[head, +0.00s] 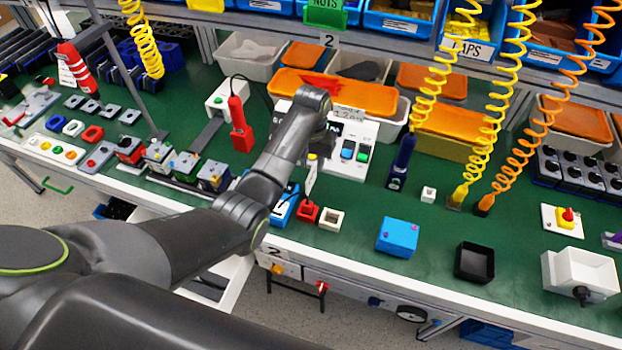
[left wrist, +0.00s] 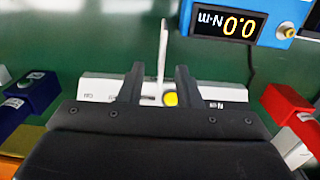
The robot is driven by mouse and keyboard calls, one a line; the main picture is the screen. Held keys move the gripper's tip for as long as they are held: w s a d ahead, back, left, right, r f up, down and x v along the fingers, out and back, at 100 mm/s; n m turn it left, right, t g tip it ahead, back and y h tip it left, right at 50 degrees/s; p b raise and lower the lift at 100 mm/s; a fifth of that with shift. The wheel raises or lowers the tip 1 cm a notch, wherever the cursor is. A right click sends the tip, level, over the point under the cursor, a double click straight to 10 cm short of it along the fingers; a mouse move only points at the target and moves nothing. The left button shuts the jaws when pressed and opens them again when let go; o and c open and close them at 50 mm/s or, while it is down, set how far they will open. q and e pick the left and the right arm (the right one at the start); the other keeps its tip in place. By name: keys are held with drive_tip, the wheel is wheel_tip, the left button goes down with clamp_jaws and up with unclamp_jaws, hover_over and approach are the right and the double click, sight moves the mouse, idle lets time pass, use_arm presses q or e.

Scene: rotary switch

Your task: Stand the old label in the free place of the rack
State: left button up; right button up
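A thin white plate, which I take for the old label (head: 311,175), stands upright beneath my left gripper (head: 322,150) in the head view. In the left wrist view the label (left wrist: 162,48) shows edge-on, between the two dark fingers of my left gripper (left wrist: 160,78). A gap shows on each side of it, so the fingers are apart and not closed on it. A white strip (left wrist: 98,88) with small lettering and a yellow round spot lies behind the fingers. The label's foot is hidden. My right gripper is out of view.
A blue torque meter (left wrist: 235,18) reading 0.0 is close by. A red block (head: 307,212) and a white square holder (head: 331,219) stand in front.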

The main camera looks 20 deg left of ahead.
sight(311, 172)
use_arm(q)
drive_tip(key=shift+a+f+p, duration=0.15)
drive_tip(key=shift+f+p, duration=0.2)
drive_tip(key=shift+f, duration=2.2)
clamp_jaws()
